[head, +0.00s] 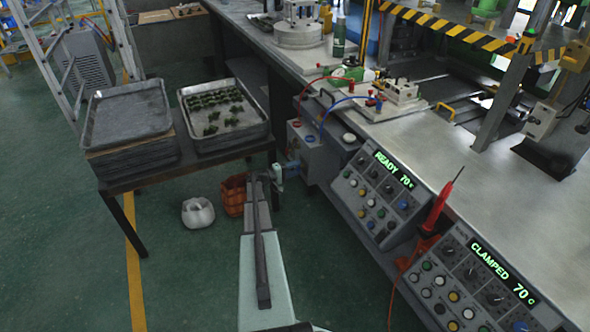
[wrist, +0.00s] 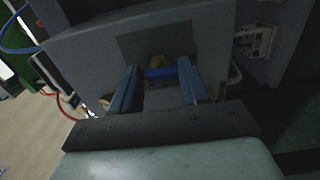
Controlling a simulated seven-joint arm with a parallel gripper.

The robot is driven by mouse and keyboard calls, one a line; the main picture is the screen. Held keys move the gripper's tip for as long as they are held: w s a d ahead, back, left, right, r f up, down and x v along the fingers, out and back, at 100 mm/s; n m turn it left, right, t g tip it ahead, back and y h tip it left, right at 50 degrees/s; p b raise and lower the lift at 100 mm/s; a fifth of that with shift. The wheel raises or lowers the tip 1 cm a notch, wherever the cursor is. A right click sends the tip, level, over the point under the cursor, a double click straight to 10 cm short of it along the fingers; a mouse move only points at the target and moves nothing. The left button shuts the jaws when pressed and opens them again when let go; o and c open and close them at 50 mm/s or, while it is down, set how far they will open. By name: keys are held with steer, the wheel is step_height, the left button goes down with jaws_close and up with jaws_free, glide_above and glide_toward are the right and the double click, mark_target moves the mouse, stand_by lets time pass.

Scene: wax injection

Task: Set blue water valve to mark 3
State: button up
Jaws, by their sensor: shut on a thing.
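The gripper is shut on the handle. Behind it is a grey box face with a darker grey panel (wrist: 190,38). In the head view my gripper (head: 284,170) reaches the left side of the grey box (head: 308,152) below the bench edge. The handle cannot be made out clearly there. I cannot read any marks or the valve's setting in either view.
Blue and red hoses (head: 338,100) run by the box. Control panels reading READY 70 C (head: 385,190) and CLAMPED 70 C (head: 485,275) stand at right. A cart with trays (head: 125,112) is at left. A white container (head: 197,212) and an orange bin (head: 233,195) are on the floor.

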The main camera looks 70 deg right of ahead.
steer(key=o, duration=1.1)
steer(key=shift+c, duration=0.2)
steer(key=v, duration=1.4)
